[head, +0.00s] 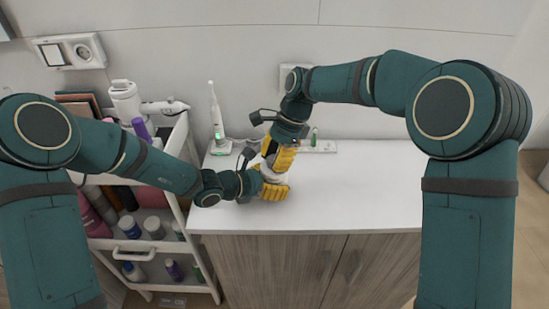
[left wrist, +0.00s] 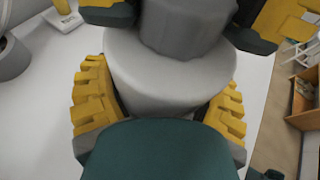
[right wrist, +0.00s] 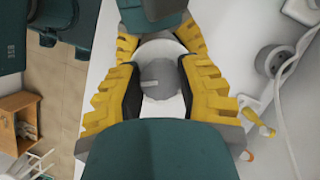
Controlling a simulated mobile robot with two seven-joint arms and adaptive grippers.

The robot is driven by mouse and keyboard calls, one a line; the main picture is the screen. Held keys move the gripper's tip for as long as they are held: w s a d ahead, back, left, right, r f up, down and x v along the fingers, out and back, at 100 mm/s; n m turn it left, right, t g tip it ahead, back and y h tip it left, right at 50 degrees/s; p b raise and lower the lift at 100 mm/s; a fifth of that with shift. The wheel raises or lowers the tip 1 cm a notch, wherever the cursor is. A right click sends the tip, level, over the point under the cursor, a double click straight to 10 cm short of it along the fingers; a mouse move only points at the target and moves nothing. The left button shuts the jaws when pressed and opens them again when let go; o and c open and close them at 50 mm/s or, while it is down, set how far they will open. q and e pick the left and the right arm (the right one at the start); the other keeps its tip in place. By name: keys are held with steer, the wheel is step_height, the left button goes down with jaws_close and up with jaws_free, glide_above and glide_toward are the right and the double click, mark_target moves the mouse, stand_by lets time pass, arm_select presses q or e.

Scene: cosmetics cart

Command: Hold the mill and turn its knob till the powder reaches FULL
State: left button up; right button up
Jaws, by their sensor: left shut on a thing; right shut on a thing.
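The mill shows as a pale grey round body (left wrist: 160,75) with a darker grey knob (left wrist: 185,25) on top in the left wrist view. My left gripper (head: 274,188) is shut around the body, low over the white counter. My right gripper (head: 282,156) comes from above and is shut on the knob. In the right wrist view the knob (right wrist: 158,80) sits between my yellow fingers, and a light line on it points left. In the head view my grippers hide most of the mill. I cannot see the powder level or a FULL mark.
The white counter (head: 360,190) is clear to the right. An electric toothbrush (head: 216,120) stands on its base at the back left. A white cart (head: 150,188) with several bottles stands left of the counter.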

steer(key=n+g, duration=0.1)
steer(key=n, duration=0.2)
steer(key=n+h, duration=0.1)
steer(key=n, duration=0.2)
steer(key=shift+f+g+h, duration=0.15)
steer(key=shift+g+h, duration=0.15)
steer(key=shift+g, duration=0.1)
steer(key=n+h, duration=0.1)
steer(key=n, duration=0.2)
steer(key=n+h, duration=0.1)
steer(key=n, duration=0.2)
steer(key=shift+g, duration=0.3)
steer(key=shift+n, duration=0.3)
steer(key=o, duration=1.1)
steer(key=shift+o, duration=0.5)
